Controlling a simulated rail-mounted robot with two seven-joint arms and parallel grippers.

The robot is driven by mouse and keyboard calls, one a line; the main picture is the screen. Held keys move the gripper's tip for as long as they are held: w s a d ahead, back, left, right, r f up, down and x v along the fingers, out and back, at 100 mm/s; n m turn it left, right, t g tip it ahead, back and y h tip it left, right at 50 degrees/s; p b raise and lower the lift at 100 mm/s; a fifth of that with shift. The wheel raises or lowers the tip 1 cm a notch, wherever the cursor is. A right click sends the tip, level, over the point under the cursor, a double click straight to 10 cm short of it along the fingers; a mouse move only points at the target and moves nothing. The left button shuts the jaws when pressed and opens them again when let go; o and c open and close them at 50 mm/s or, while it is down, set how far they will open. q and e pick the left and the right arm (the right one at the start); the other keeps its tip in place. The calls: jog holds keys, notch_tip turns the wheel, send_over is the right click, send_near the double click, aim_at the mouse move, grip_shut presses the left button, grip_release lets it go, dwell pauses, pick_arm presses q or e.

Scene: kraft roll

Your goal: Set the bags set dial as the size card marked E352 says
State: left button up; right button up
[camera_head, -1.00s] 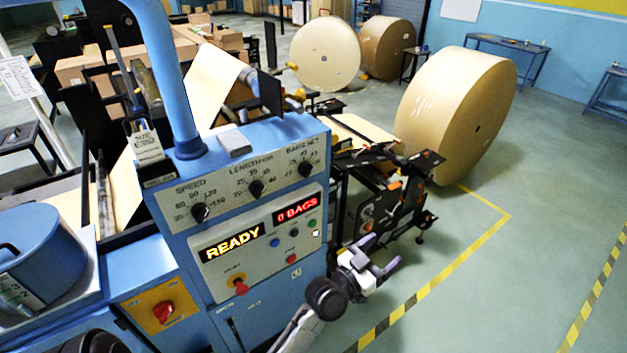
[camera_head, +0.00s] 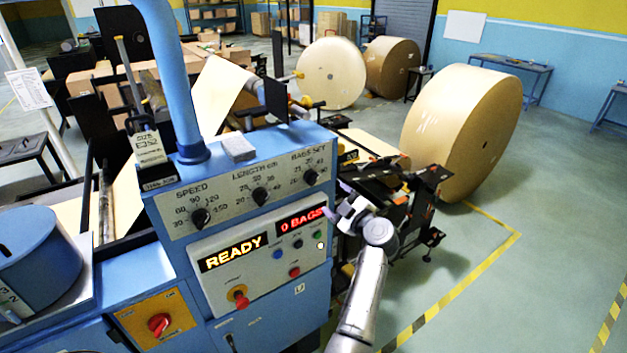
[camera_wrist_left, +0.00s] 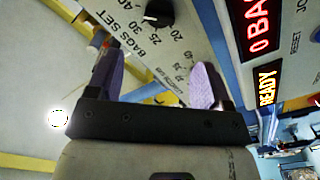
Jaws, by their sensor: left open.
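The bags set dial (camera_head: 311,177) is a small black knob at the upper right of the blue machine's control panel, under the "BAGS SET" label. It shows at the top of the left wrist view (camera_wrist_left: 160,12) with numbers around it; I cannot read its setting surely. The size card marked E352 (camera_head: 149,149) stands on the left of the panel top; its smaller print is unreadable. My left gripper (camera_head: 339,199) is open and empty, just right of the panel and below the dial. In the left wrist view its purple fingers (camera_wrist_left: 155,65) are apart, short of the dial. My right gripper is out of view.
The speed dial (camera_head: 200,218) and length dial (camera_head: 260,196) are left of the bags set dial. Below are the READY display (camera_head: 233,252), the 0 BAGS display (camera_head: 301,218), buttons and a red knob (camera_head: 240,300).

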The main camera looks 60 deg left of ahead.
aim_at(315, 181)
pick_arm(q)
jog(key=a+p, duration=0.1)
jog(key=a, duration=0.4)
jog(key=a+p, duration=0.1)
jog(key=a, duration=0.4)
jog(key=shift+s+r, duration=0.1)
jog(key=shift+s, duration=0.1)
jog(key=shift+a, duration=0.9)
jog(key=c, duration=0.9)
